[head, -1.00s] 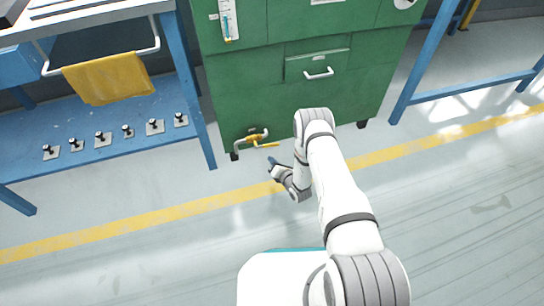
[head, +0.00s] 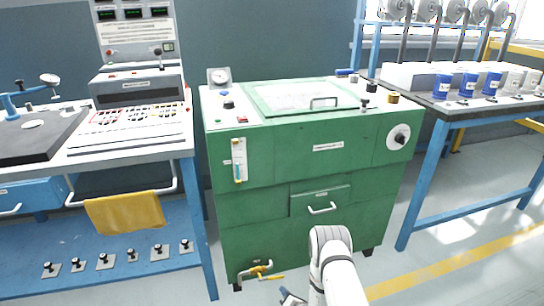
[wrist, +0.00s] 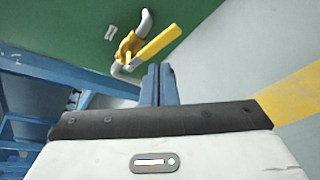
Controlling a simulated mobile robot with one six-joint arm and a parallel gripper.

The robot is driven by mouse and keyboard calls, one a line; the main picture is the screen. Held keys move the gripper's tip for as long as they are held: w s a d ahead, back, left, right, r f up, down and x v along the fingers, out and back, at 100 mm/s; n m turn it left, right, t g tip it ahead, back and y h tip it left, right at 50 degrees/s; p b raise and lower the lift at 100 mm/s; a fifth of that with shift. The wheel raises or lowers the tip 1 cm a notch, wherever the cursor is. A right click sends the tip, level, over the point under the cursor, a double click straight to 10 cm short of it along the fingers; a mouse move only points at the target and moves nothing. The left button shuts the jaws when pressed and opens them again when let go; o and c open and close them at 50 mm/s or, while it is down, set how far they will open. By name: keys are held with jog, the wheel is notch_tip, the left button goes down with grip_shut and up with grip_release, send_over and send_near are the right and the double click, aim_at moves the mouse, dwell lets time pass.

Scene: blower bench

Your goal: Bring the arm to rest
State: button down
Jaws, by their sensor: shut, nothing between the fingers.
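My gripper shows in the wrist view (wrist: 160,85), its two blue-grey fingers pressed together with nothing between them. In the head view only part of my gripper (head: 290,296) shows at the bottom edge, beside my white arm. In the wrist view a yellow-handled drain valve (wrist: 140,48) on the green cabinet lies beyond the fingertips, apart from them. The same valve shows in the head view (head: 258,271) low on the cabinet front, up and left of my gripper.
The green cabinet (head: 270,215) stands ahead, with a drawer handle (head: 322,209) above my arm. A blue bench with a yellow cloth (head: 125,212) is at left. Another blue bench with blue cans (head: 466,84) is at right. The floor (head: 430,255) is clear at lower right.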

jog(key=w+d+r+m+g+h+p, duration=0.1)
jog(key=w+r+m+p, duration=0.15)
jog(key=r, duration=0.55)
jog(key=w+d+r+m+h+p, duration=0.15)
jog(key=w+r, duration=0.25)
jog(key=r, duration=0.4)
jog(key=s+d+r+m+g+h+p, duration=0.1)
jog(key=d+r+m+g+h+p, duration=0.3)
jog(key=r, duration=1.2)
jog(key=s+d+r+m+t+y+p, duration=0.15)
jog(key=r+m+p, duration=0.45)
jog(key=r, duration=0.9)
jog(key=s+d+r+m+g+h+p, duration=0.15)
jog(key=s+r+m+p, duration=0.3)
jog(key=s+r, duration=0.5)
jog(key=s+d+r+m+g+h+p, duration=0.15)
jog(key=s+r+m+p, duration=0.35)
jog(key=r, duration=0.8)
jog(key=s+r+m+g+p, duration=0.2)
jog(key=s+r+m, duration=0.2)
jog(key=s, duration=0.6)
jog(key=s+a+r+m+g+y+p, duration=0.1)
jog(key=s+r+m+p, duration=0.2)
jog(key=s+r, duration=0.5)
jog(key=shift+s+a+m+g, duration=0.2)
jog(key=shift+s+m+g, duration=0.25)
jog(key=shift+s, duration=0.6)
